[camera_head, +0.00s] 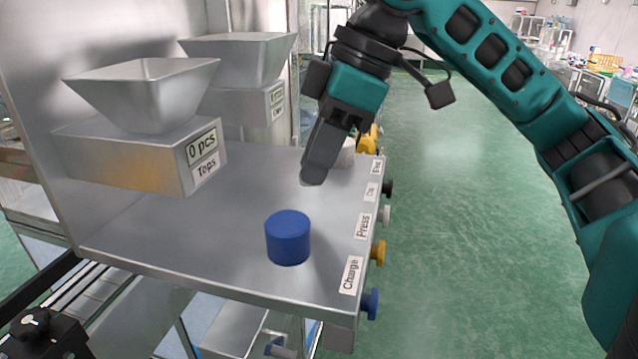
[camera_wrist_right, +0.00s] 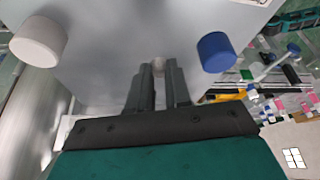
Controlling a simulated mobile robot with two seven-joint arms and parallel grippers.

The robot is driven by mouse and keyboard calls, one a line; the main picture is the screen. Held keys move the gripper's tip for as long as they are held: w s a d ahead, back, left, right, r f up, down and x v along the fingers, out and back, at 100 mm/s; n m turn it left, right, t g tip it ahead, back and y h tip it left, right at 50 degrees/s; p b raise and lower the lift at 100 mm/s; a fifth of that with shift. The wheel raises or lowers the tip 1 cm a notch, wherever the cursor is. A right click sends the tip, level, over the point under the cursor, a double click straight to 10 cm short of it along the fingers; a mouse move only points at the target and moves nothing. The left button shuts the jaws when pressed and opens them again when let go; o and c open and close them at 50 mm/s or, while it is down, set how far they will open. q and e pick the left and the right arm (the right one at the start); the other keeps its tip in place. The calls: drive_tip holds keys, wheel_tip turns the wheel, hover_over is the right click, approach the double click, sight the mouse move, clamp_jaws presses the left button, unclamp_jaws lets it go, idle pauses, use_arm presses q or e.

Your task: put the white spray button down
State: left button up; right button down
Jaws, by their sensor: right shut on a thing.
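My right gripper (camera_head: 313,178) is pointed down over the metal shelf (camera_head: 215,235), behind the blue cylinder. In the right wrist view its two fingers (camera_wrist_right: 160,78) are close together, with a small pale thing, the white spray button (camera_wrist_right: 158,64), between their tips. In the head view only a pale sliver of the button (camera_head: 305,183) shows at the fingertips. It is at or just above the shelf; I cannot tell whether it touches. My left gripper is not in view.
A blue cylinder (camera_head: 288,238) stands near the shelf's front. A white cylinder (camera_head: 346,153) stands behind my gripper, partly hidden. Two metal hoppers (camera_head: 150,85) (camera_head: 245,55) stand at left and back. Labels and coloured knobs line the right edge. The shelf's middle is bare.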

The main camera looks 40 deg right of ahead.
sight(307, 209)
drive_tip(key=shift+f+b, duration=0.3)
drive_tip(key=shift+f, duration=1.45)
drive_tip(key=shift+f, duration=0.15)
drive_tip(key=c, duration=1.1)
unclamp_jaws()
drive_tip(key=shift+o, duration=0.2)
drive_tip(key=p+v, duration=0.2)
drive_tip(key=v, duration=1)
